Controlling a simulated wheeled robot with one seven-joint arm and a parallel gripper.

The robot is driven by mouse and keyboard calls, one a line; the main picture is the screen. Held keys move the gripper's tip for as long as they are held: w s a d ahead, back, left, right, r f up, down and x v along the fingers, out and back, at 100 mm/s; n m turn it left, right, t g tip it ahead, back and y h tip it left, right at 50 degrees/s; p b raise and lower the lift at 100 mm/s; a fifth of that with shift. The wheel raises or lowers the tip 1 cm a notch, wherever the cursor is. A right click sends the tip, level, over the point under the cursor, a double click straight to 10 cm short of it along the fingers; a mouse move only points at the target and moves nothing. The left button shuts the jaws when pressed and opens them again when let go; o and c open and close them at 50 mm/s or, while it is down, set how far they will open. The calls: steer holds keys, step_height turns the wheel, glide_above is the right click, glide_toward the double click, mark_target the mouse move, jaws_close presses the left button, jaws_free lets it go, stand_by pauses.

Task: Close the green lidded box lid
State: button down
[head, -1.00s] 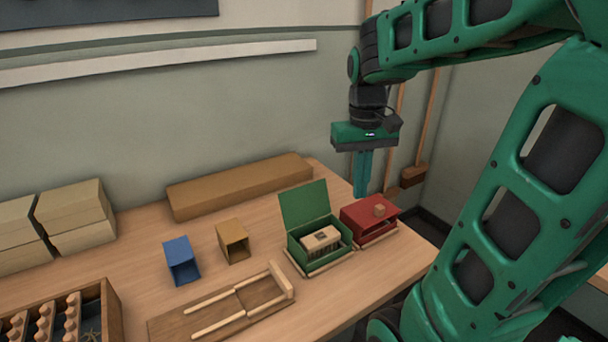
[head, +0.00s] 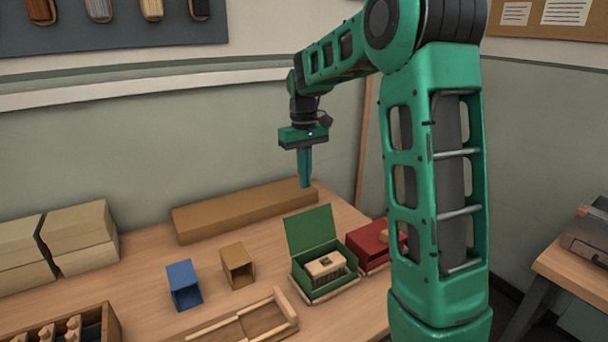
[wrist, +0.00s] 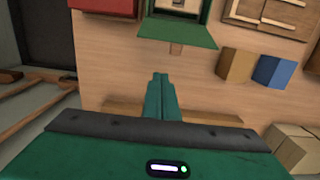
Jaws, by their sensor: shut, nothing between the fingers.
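The green lidded box (head: 330,281) stands on the table with its lid (head: 310,229) raised at the back. A light wooden block with bristles (head: 325,265) sits inside it. In the wrist view the lid (wrist: 185,35) shows at the top, beyond my fingers. My gripper (head: 306,186) points down, its fingers together and empty. In the head view it appears above and behind the open lid, over the far side of the table, apart from the box.
A red box (head: 368,247) stands right of the green box, partly hidden by my arm. A long brown block (head: 240,212) lies along the back. Blue (head: 184,284) and tan (head: 238,265) open holders stand to the left, and a wooden fixture (head: 240,325) lies in front.

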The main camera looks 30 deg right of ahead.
steer(key=s+f, duration=0.4)
steer(key=shift+f, duration=0.3)
stand_by(0.5)
